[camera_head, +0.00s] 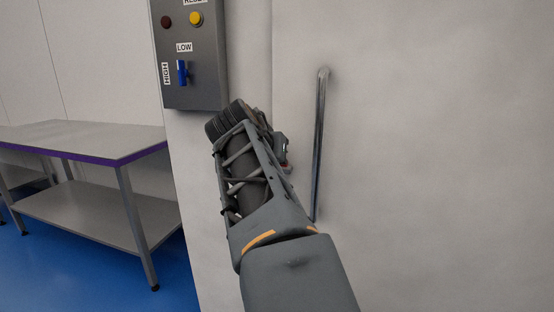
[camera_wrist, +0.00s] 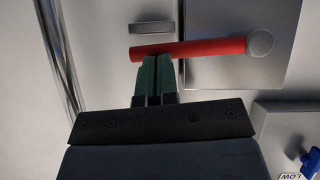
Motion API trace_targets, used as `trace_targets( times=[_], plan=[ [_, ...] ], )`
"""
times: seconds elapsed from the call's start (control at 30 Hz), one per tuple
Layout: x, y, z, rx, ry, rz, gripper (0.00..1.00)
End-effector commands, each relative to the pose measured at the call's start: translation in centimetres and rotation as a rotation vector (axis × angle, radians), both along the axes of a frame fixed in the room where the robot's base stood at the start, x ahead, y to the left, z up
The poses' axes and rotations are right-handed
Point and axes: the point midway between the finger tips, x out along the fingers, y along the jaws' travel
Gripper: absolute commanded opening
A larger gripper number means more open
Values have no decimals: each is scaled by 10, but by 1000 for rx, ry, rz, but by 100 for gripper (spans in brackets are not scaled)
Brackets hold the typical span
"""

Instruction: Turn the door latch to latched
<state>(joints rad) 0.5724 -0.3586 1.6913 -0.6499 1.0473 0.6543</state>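The door latch shows in the wrist view as a red lever (camera_wrist: 190,49) with a round grey end (camera_wrist: 260,43) at its right. It lies nearly level in that picture, over a grey plate (camera_wrist: 225,75). My gripper (camera_wrist: 158,60) has its two dark green fingers together, with only a thin line between them. The fingertips are at the lever's lower edge, near its left, free end. I cannot tell whether they touch it. In the head view my arm hides the latch, and the fingertips are not clear.
A vertical metal bar handle (camera_head: 319,140) stands on the pale door (camera_head: 430,150), right of my arm. A grey control box (camera_head: 190,92) with a blue switch (camera_head: 182,73) hangs above left. A table with a purple edge (camera_head: 100,158) stands at left on blue floor.

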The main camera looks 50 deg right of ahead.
Motion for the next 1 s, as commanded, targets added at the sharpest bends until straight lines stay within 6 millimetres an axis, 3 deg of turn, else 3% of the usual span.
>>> trace_targets(
  times=[0.63,0.77,0.93,1.0],
  plan=[
    [0,0,-1,0,4,1,0],
    [0,2,12,-2,3,2,0],
    [0,9,46,-3,1,5,0],
    [-4,22,49,-4,-1,9,0]
  ],
)
